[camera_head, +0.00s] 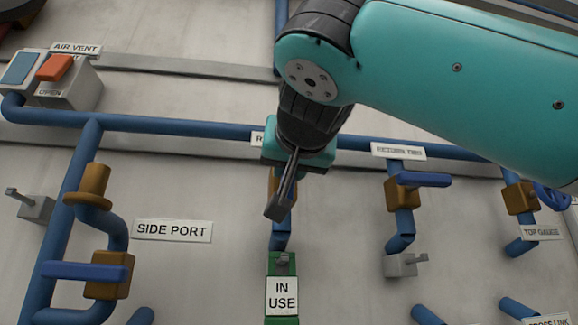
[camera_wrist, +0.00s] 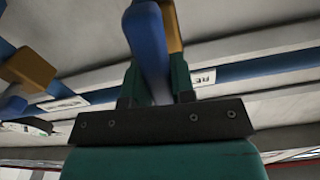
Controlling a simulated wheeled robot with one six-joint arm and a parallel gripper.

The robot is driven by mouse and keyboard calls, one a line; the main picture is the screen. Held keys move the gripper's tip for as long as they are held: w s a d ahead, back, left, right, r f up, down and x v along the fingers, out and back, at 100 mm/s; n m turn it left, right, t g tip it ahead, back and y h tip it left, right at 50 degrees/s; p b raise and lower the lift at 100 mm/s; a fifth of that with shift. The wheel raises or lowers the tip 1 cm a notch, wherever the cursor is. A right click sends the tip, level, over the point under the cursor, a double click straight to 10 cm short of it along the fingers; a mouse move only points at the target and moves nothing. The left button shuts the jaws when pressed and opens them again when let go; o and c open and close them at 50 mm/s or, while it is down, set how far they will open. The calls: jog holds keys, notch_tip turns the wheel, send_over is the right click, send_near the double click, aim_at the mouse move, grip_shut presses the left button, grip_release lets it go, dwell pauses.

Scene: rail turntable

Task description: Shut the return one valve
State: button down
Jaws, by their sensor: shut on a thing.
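The valve under a mostly covered label starting with "R" (camera_head: 257,139) has a brown body (camera_wrist: 173,28) and a blue lever handle (camera_wrist: 148,48). In the wrist view the handle lies between the green fingers of my gripper (camera_wrist: 157,85), which is shut on it. In the head view my gripper (camera_head: 284,195) hangs over this valve on the middle pipe. It hides the handle and most of the brown body. I cannot tell the handle's angle to the pipe.
A valve under the RETURN TWO label (camera_head: 398,151) has its blue lever pointing right. Below my gripper is a green IN USE block (camera_head: 282,295). The side port valve (camera_head: 108,274) is at left. The AIR VENT switch box (camera_head: 72,85) is upper left.

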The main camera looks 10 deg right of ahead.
jog(key=m, duration=0.2)
jog(key=m+b, duration=0.1)
jog(key=m, duration=0.1)
jog(key=shift+d+f, duration=0.1)
jog(key=shift+d, duration=0.1)
jog(key=m, duration=0.2)
jog(key=m+b, duration=0.1)
jog(key=m, duration=0.1)
jog(key=shift+d+f+m, duration=0.15)
jog(key=shift+m, duration=0.25)
jog(key=m+b, duration=0.1)
jog(key=m, duration=0.3)
jog(key=shift+d+f, duration=0.1)
jog(key=shift+f, duration=0.05)
jog(key=shift+f+m+b, duration=0.15)
jog(key=shift+m+b, duration=0.35)
jog(key=shift+m, duration=1.4)
jog(key=c, duration=1)
grip_release()
jog(key=shift+o, duration=0.2)
jog(key=shift+s, duration=0.15)
